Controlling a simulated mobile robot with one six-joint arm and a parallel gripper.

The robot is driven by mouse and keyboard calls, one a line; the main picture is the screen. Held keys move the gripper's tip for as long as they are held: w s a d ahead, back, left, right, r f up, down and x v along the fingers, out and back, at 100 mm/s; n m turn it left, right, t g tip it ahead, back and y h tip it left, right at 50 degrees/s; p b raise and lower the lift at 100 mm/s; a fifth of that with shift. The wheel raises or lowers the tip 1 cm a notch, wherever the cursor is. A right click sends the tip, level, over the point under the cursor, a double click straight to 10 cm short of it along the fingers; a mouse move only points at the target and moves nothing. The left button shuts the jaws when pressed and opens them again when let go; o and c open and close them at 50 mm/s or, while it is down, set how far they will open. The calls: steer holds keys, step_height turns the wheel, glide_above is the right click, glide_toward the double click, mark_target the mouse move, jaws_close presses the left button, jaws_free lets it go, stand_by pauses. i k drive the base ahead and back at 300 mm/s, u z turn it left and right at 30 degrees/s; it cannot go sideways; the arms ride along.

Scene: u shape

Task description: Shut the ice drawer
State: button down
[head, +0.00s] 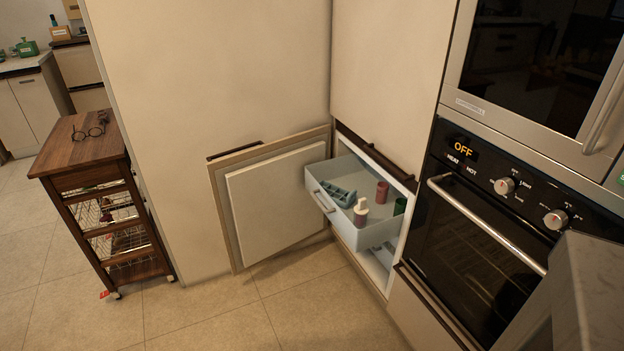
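The ice drawer (371,235) is a pale blue-grey bin pulled well out of the low built-in compartment, right of the picture's middle. Its front faces left and carries a light handle (322,199). Inside lie a blue-grey tray (338,195), a red cup (382,191), a bottle with a white top (361,208) and a green cup (400,206). The compartment's door (277,196) stands swung open to the left of the drawer. My gripper does not show.
The oven (482,225) with its long bar handle stands close on the drawer's right. A wooden trolley (85,152) with wire baskets stands at the left, eyeglasses on its top. A grey block (590,290) covers the lower right corner. The tiled floor (250,310) in front is clear.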

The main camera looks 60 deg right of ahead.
mark_target(350, 173)
steer(key=z, duration=0.35)
steer(key=i, duration=0.9)
steer(key=u, duration=0.15)
